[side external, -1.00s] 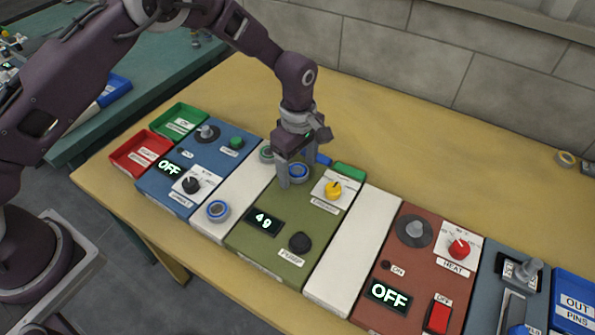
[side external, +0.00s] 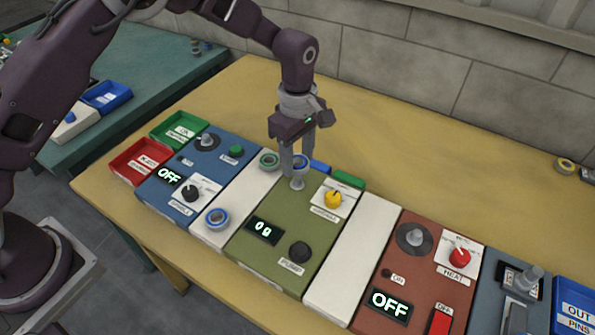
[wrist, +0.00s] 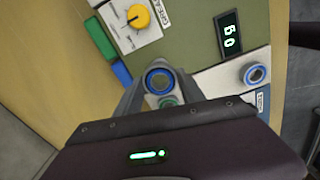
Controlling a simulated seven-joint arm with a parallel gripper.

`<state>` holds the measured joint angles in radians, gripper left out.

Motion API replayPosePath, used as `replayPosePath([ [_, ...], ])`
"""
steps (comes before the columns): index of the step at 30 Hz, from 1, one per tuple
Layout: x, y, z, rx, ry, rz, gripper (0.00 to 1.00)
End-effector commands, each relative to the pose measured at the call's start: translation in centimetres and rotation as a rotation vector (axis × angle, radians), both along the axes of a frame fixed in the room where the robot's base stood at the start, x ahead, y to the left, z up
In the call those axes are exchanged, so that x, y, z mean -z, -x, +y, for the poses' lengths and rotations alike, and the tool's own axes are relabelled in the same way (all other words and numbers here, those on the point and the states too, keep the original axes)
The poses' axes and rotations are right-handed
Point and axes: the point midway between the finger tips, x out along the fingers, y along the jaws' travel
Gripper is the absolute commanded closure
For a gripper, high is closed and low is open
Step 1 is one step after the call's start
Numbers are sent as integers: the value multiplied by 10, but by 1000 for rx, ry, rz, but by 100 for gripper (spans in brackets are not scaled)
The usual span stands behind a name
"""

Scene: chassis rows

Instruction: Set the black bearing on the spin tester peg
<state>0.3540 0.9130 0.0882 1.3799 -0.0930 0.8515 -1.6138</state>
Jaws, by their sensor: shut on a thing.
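My gripper (side external: 299,165) is shut on a blue-ringed bearing (side external: 301,161), held just above the small pale post (side external: 297,183) of the green grease-pump panel. The wrist view shows this bearing (wrist: 159,81) between the fingertips (wrist: 160,84), its ring blue with a dark inner band. I cannot make out a plainly black bearing. The spin tester seems to be the blue panel (side external: 160,190) at left, display reading OFF, with a bare grey peg (side external: 206,141) on a dark disc. A second blue-ringed bearing (side external: 217,217) lies on the white strip between the two panels.
A green-ringed part (side external: 269,160) sits at the strip's back end. Red (side external: 141,161) and green (side external: 180,130) trays stand left of the blue panel. Knobs (side external: 191,192) rise from the panels. A red-brown heat panel (side external: 418,272) is at right.

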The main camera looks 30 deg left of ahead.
Motion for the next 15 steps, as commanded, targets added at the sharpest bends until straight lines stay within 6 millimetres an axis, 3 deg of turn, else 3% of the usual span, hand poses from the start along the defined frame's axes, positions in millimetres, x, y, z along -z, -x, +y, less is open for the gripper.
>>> replayPosePath([
  [3, -27, -1, 0, 1, 1, -3, 100],
  [8, -43, -5, 16, -22, -1, 0, 100],
  [11, -43, -12, 48, -69, 0, 2, 100],
  [15, -39, -21, 115, -162, 1, 2, 100],
])
